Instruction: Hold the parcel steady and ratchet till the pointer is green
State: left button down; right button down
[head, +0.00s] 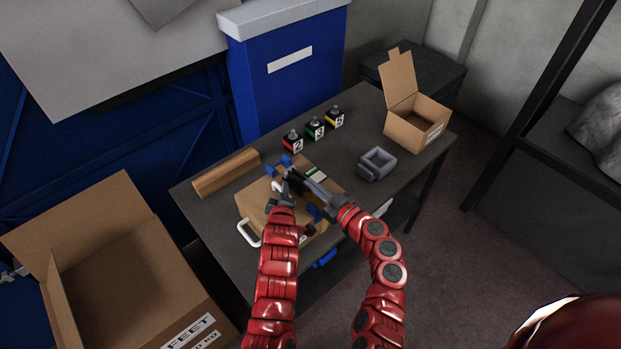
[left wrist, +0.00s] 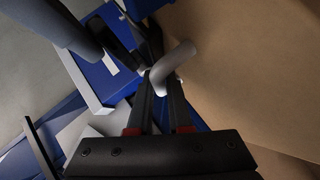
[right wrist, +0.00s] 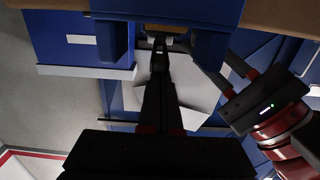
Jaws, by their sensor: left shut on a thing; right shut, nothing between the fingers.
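The brown cardboard parcel (head: 258,205) lies on the dark table with blue fittings (head: 286,160) on it. A small plate with green and white parts (head: 317,174) is on its top; I cannot make out a pointer. My left gripper (head: 281,188) is shut on a pale curved handle (left wrist: 172,68) at the parcel's side. A second white handle (head: 248,233) is at the near left side. My right gripper (head: 292,177) is shut and empty over the parcel, close to the left one. In the right wrist view its fingertips are beside a blue two-pronged bracket (right wrist: 205,45).
Three small numbered bottles (head: 315,128) stand behind the parcel. A brown roll or bar (head: 225,174) lies at the back left, a grey holder (head: 376,164) to the right. An open carton (head: 415,125) is at the far right end. A large open box (head: 120,270) stands left.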

jog(key=shift+s+d+f, duration=0.15)
jog(key=shift+s+f, duration=0.05)
jog(key=shift+f, duration=0.55)
pick_arm(q)
jog(key=shift+r, duration=0.1)
pick_arm(e)
jog(key=shift+s+f, duration=0.1)
jog(key=shift+f, duration=0.1)
pick_arm(q)
jog(key=shift+a, duration=0.1)
pick_arm(e)
jog(key=r, duration=0.4)
jog(key=shift+d+r, duration=0.2)
jog(key=shift+r, duration=0.15)
jog(key=s+d+f, duration=0.3)
jog(key=s+d, duration=0.2)
jog(key=s, duration=0.2)
jog(key=shift+s, duration=0.2)
jog(key=shift+f, duration=0.1)
pick_arm(q)
jog(key=c, duration=0.8)
grip_release()
pick_arm(e)
jog(key=shift+d, duration=0.1)
pick_arm(q)
jog(key=shift+o, duration=0.2)
jog(key=shift+s+f, duration=0.1)
jog(key=shift+f, duration=0.15)
jog(key=shift+s, duration=0.1)
